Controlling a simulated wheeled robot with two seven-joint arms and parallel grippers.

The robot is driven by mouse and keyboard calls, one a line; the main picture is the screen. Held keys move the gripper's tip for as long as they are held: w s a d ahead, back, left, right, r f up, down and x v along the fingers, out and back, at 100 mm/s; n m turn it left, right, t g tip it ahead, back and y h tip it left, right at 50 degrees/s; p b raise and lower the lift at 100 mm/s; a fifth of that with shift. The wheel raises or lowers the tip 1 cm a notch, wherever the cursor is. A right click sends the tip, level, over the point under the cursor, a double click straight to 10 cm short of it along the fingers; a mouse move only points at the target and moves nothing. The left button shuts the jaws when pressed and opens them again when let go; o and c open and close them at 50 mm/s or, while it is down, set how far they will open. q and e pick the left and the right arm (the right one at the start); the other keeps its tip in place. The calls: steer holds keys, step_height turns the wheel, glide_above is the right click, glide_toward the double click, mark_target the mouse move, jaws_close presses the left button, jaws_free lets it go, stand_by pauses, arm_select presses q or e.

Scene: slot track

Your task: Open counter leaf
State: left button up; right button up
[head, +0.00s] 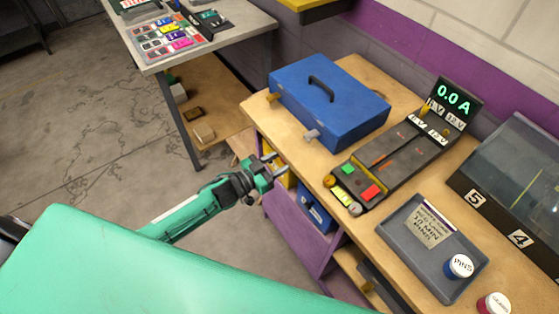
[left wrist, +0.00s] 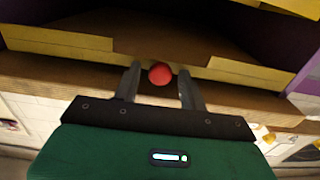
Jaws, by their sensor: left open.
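My left gripper (head: 277,164) is open beside the front left edge of the wooden counter (head: 255,108), below its top. In the left wrist view, a round red knob (left wrist: 160,74) shows between its two spread fingers, with gaps on both sides. Brown wooden boards (left wrist: 185,42) lie beyond the knob; I cannot tell which board is the leaf or what the knob is fixed to. In the head view the knob is not visible, and a piece of wood (head: 243,145) shows just left of the gripper. My right gripper is out of view.
A blue toolbox (head: 330,100), a slot track console (head: 405,155) and a grey tray (head: 425,265) stand on the counter. Yellow and blue bins sit below in a purple frame (head: 290,205). A grey table (head: 245,25) stands at upper left, with open floor before it.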

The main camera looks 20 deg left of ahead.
arm_select(q)
jaws_close()
steer(key=p+v, duration=0.5)
steer(key=v, duration=2)
steer(key=shift+s+a, duration=0.2)
steer(key=shift+f, duration=0.1)
jaws_free()
